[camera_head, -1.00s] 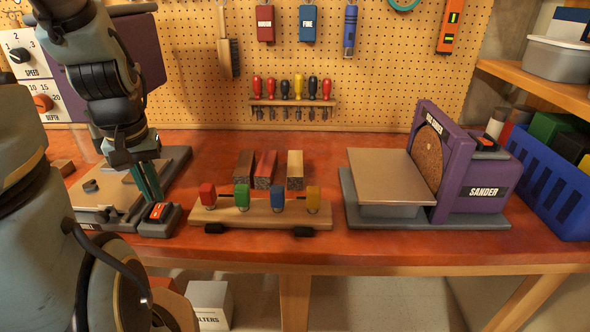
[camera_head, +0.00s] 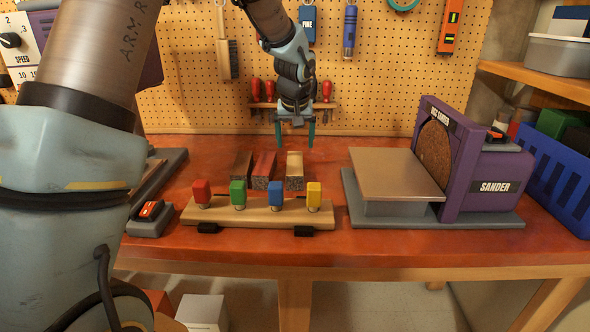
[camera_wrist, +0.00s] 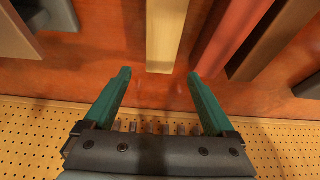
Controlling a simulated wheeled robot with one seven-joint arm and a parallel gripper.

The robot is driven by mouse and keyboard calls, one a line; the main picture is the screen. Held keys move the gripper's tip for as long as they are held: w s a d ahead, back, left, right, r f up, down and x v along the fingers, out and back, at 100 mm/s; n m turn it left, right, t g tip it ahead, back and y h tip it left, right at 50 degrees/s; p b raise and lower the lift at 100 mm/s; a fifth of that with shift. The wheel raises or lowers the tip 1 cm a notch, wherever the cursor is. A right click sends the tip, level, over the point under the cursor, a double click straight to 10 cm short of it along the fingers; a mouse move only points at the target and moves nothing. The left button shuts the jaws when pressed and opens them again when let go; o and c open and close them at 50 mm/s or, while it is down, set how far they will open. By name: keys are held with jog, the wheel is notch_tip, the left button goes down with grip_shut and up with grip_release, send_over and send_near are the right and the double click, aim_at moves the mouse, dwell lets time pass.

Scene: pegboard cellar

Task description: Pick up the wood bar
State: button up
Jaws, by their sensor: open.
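Three bars lie side by side on the bench behind the wooden rail: a dark brown bar (camera_head: 242,166), a red bar (camera_head: 264,168) and a pale wood bar (camera_head: 294,168). My gripper (camera_head: 295,143) is open and empty, pointing down above the bench at the pale bar's back end. In the wrist view, the pale wood bar (camera_wrist: 165,35) runs between the lines of the two green fingers of my gripper (camera_wrist: 159,75), its near end at fingertip level. The red bar (camera_wrist: 226,38) and the brown bar (camera_wrist: 277,38) lie to its right there.
The wooden rail (camera_head: 262,219) with red, green, blue and yellow blocks stands in front of the bars. A purple sander (camera_head: 480,180) with a flat table stands to the right. The pegboard (camera_head: 385,80) with a screwdriver rack is close behind my gripper. A blue basket (camera_head: 555,180) is far right.

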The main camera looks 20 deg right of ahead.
aim_at(295, 156)
jog(key=shift+s+p+x, duration=0.2)
jog(key=shift+p+x, duration=0.4)
jog(key=shift+x, duration=1.05)
jog(key=shift+s+p+x, duration=0.2)
jog(key=shift+p+x, duration=0.4)
jog(key=shift+x, duration=1.05)
jog(key=shift+a+f, duration=0.15)
jog(key=shift+f, duration=0.05)
jog(key=shift+c, duration=0.2)
grip_shut()
